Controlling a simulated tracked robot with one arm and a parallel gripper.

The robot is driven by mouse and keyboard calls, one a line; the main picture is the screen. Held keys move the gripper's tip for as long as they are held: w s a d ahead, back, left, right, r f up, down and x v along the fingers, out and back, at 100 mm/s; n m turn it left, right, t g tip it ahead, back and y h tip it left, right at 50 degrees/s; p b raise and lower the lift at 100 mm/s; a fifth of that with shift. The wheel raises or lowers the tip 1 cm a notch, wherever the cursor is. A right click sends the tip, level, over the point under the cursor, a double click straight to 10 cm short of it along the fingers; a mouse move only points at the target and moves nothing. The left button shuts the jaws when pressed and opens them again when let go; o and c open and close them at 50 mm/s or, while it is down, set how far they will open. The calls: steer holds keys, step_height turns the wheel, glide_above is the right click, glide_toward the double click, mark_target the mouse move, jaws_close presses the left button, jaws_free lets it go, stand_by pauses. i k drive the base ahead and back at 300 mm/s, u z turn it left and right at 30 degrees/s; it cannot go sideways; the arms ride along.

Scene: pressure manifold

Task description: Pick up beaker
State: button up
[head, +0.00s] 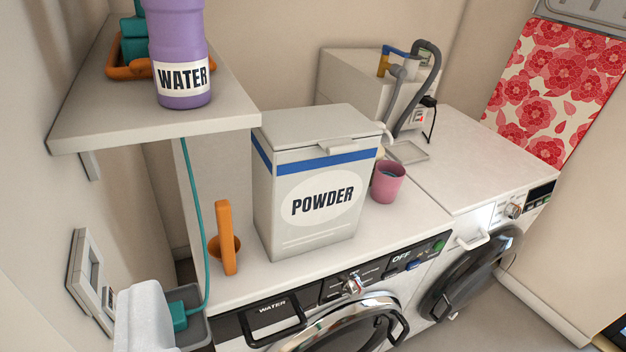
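A pink cup (388,182), the most beaker-like vessel in view, stands upright on the white worktop just right of the powder box. Its open rim faces up and something bluish shows inside. The powder box (305,190) hides the area behind it. I cannot make out my gripper in this view, and nothing is seen touching the cup.
A shelf (230,112) holding a purple water bottle (180,55) juts out at upper left. Behind the cup are a shallow tray (408,152) and a grey hose (428,75). The right-hand worktop (475,155) is mostly clear.

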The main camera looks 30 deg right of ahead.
mark_target(386, 183)
steer(key=u, duration=0.2)
steer(key=i, duration=0.1)
steer(key=u, duration=2.1)
steer(key=k, duration=2)
steer(key=z, duration=1.9)
steer(key=i, duration=0.95)
steer(key=u, duration=0.05)
